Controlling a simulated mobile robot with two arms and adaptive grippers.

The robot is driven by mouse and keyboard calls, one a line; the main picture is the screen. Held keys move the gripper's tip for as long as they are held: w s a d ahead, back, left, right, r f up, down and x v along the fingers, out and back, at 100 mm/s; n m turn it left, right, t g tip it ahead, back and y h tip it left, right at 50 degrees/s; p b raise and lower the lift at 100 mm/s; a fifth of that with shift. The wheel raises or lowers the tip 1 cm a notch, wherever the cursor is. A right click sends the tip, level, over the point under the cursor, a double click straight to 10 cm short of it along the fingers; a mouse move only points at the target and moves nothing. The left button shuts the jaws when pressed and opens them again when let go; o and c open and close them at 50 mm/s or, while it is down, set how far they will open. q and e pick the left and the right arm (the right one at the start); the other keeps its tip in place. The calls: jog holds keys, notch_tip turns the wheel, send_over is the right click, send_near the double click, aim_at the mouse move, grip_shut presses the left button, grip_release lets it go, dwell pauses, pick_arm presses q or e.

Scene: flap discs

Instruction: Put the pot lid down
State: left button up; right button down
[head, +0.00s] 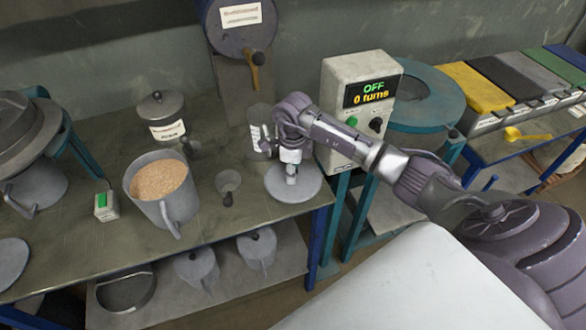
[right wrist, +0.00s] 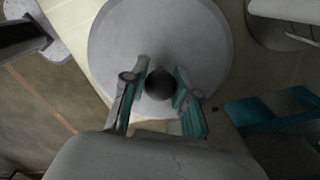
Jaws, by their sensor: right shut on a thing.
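The pot lid is a round grey disc (head: 305,187) with a dark knob, at the front right corner of the workbench in the head view. My right gripper (head: 291,172) points down over its middle and is shut on the knob. In the right wrist view the lid (right wrist: 205,35) fills the top middle, and its dark knob sits between the fingertips (right wrist: 160,84). I cannot tell whether the lid touches the bench or hangs just above it. An open grey pot (head: 133,182) full of tan grains stands to the left. My left gripper is out of view.
A small cup (head: 228,181) is left of the lid, and a clear labelled container (head: 260,127) stands behind. A control box (head: 360,75) reading OFF is behind to the right. A lidded jar (head: 161,108) stands further back. The bench's front edge (head: 300,216) is close.

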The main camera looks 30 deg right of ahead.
jog(key=shift+f, duration=0.1)
jog(key=shift+f, duration=0.15)
jog(key=c, duration=0.9)
grip_release()
jog(key=shift+r, duration=0.3)
notch_tip(320, 180, up, 10)
jog(key=b, duration=0.3)
jog(key=shift+r, duration=0.85)
